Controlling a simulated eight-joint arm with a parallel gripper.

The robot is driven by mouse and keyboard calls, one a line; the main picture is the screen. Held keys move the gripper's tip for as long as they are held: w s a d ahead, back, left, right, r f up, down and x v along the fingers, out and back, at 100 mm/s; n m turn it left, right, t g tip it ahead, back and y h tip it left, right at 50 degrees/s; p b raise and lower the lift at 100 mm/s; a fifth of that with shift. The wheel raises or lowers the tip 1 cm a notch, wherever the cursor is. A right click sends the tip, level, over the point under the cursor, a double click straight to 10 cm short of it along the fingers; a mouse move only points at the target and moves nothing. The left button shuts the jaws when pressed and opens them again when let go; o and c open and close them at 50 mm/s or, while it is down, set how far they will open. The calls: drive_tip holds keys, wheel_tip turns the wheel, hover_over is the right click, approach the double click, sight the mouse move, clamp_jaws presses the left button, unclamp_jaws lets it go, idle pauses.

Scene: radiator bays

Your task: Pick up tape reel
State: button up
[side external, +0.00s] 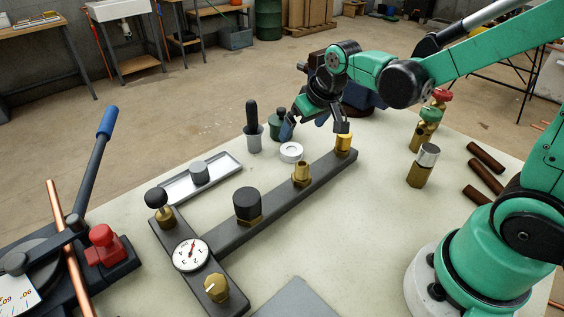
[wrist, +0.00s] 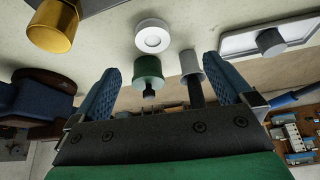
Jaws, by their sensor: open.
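The tape reel is a white ring (side external: 291,152) lying flat on the pale bench top. In the wrist view the tape reel (wrist: 152,36) shows in full at the top middle, beyond the fingertips. My gripper (side external: 305,124) is open and empty, above and behind the reel in the side view, apart from it. In the wrist view its two blue-padded fingers (wrist: 162,64) stand wide apart, with the reel between their lines but farther out.
A green bottle (wrist: 148,72) and a grey cup with a dark handle (side external: 253,128) stand close to the reel. A dark manifold bar (side external: 280,195) with brass fittings runs in front. A shallow tray (side external: 223,163) lies left. Brass valves (side external: 422,165) stand right.

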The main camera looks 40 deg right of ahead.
sight(293, 150)
drive_tip(key=shift+g, duration=0.4)
drive_tip(key=w+f, duration=0.1)
drive_tip(key=f, duration=0.1)
drive_tip(key=w+d+f, duration=0.1)
drive_tip(key=shift+w+d+f, duration=0.1)
drive_tip(key=shift+d+f, duration=0.05)
drive_tip(key=shift+f, duration=0.25)
drive_tip(key=shift+x, duration=2.7)
drive_tip(key=c, duration=1)
